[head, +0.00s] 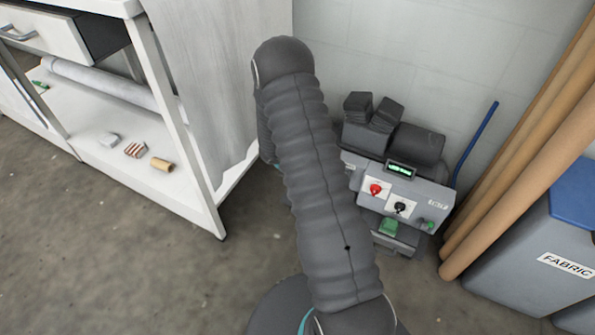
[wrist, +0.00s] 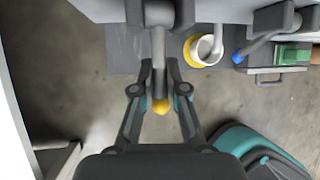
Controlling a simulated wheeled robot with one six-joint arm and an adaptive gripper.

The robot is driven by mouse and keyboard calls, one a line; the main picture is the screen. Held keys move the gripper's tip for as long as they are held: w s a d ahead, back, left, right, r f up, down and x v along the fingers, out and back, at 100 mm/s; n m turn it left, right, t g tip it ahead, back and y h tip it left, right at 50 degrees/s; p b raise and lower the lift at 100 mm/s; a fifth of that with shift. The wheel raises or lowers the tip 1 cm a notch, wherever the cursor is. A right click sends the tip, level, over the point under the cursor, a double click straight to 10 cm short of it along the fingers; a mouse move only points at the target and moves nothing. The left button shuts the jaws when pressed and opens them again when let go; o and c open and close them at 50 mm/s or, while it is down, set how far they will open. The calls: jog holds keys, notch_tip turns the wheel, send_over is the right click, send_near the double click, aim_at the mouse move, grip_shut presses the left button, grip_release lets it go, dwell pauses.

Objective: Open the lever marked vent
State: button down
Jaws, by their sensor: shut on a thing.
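In the wrist view my gripper (wrist: 160,76) is shut on a grey lever (wrist: 158,45) with a yellow end (wrist: 160,106). The lever hangs from the edge of a grey body, and its yellow end shows between my fingers. A second grey lever with a blue end (wrist: 239,57) is to the right, apart from my gripper. No vent marking can be read in either view. In the head view my arm hides the gripper and the held lever.
A grey machine (head: 428,196) with a red knob (head: 376,189) and a lit display stands by the wall. A yellow ring (wrist: 190,50) around a white part sits between the levers. A white cabinet (head: 190,95) is left; cardboard tubes (head: 530,150) and a fabric bin (head: 520,280) are right.

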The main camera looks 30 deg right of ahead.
jog(key=c, duration=1.2)
grip_release()
jog(key=v, duration=1.2)
jog(key=shift+w, duration=0.1)
